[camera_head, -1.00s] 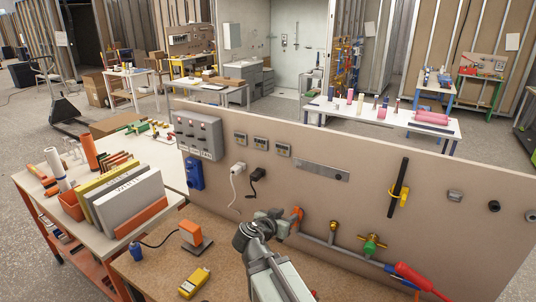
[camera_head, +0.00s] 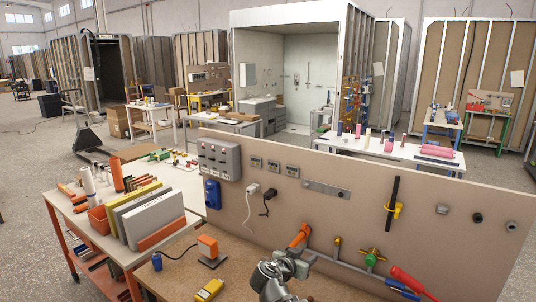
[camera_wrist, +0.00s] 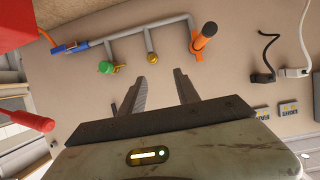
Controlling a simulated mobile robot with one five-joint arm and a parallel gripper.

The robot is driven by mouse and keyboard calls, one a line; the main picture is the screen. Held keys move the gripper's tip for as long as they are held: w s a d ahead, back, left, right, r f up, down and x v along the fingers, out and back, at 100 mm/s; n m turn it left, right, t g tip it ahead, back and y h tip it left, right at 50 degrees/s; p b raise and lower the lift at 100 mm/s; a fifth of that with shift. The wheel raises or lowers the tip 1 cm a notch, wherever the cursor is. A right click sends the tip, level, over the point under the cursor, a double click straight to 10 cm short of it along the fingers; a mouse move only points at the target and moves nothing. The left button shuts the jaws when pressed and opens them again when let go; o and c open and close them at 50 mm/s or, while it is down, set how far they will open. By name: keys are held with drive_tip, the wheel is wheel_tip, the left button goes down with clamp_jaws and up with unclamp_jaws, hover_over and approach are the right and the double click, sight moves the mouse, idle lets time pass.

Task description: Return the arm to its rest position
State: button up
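My gripper (camera_wrist: 164,76) shows in the wrist view with its two fingers apart and nothing between them. It points at the beige panel (camera_wrist: 220,120), near the pipe (camera_wrist: 120,36) with its orange handle (camera_wrist: 205,36), green valve (camera_wrist: 106,67) and brass fitting (camera_wrist: 152,58). In the head view my gripper (camera_head: 300,264) is low in the picture, in front of the panel (camera_head: 360,222) and just below the orange handle (camera_head: 299,236). Its fingers are too small to make out there. No contact with the panel or pipe can be seen.
A workbench (camera_head: 185,270) below the panel carries a yellow device (camera_head: 209,290) and an orange block (camera_head: 208,248). A red-handled tool (camera_head: 412,283) is at the right. A cart (camera_head: 75,208) with binders stands left. Tables and open floor lie behind the panel.

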drive_tip(key=s+d+f+m+g+y, duration=0.1)
drive_tip(key=s+d+f+g, duration=0.2)
drive_tip(key=d+f, duration=0.3)
drive_tip(key=s+d+f+m+g+y, duration=0.1)
drive_tip(key=s+d+f+g, duration=0.25)
drive_tip(key=d, duration=0.45)
drive_tip(key=s+a+f+n+g+y, duration=0.4)
drive_tip(key=s+a+f+n+y, duration=0.1)
drive_tip(key=s+a+n, duration=0.3)
drive_tip(key=shift+a+f+n+g+y+b, duration=0.4)
drive_tip(key=shift+a+f+n, duration=0.1)
drive_tip(key=shift+a+f, duration=0.15)
